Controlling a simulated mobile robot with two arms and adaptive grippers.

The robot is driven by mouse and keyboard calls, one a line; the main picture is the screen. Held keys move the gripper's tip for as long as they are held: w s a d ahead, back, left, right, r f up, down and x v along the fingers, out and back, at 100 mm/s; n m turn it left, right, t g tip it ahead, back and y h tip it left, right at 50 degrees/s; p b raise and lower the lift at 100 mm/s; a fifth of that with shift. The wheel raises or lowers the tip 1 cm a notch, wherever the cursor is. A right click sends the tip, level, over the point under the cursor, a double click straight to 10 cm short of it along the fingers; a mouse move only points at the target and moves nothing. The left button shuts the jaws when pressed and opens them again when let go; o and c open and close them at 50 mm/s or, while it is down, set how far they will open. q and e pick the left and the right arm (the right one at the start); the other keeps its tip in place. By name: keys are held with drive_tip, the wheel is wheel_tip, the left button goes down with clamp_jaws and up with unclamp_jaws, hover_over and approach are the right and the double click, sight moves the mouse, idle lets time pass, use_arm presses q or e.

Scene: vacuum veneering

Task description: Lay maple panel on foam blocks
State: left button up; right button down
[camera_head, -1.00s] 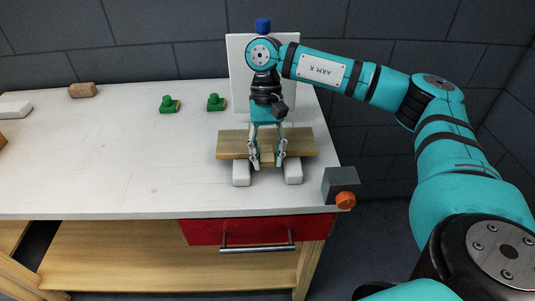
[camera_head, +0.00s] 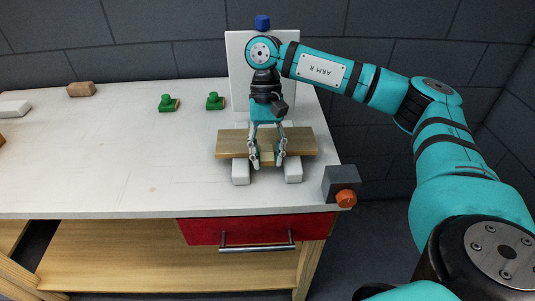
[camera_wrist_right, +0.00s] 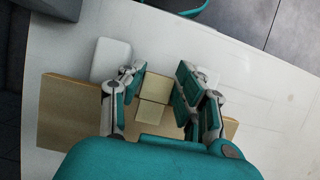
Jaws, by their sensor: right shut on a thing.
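The maple panel (camera_head: 300,143), a long light-brown board, lies flat across white foam blocks. The front ends of the left block (camera_head: 241,173) and the right block (camera_head: 293,173) stick out beneath it. My right gripper (camera_head: 267,162) points down over the panel's middle. Its fingers are shut on the panel at a small pale block (camera_head: 267,153) there. In the right wrist view the panel (camera_wrist_right: 65,110) runs crosswise under the gripper (camera_wrist_right: 152,95), with pale squares (camera_wrist_right: 154,87) between the fingers. The palm hides part of the panel. My left gripper is not in view.
A white upright board (camera_head: 240,75) stands behind the panel. Two green objects (camera_head: 167,103) (camera_head: 215,101), a brown block (camera_head: 82,89) and a white block (camera_head: 14,108) sit to the left. A grey box with an orange knob (camera_head: 341,184) is at the right front edge. The table's left middle is clear.

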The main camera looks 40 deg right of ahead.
drive_tip(key=c, duration=0.9)
unclamp_jaws()
drive_tip(key=shift+o, duration=0.2)
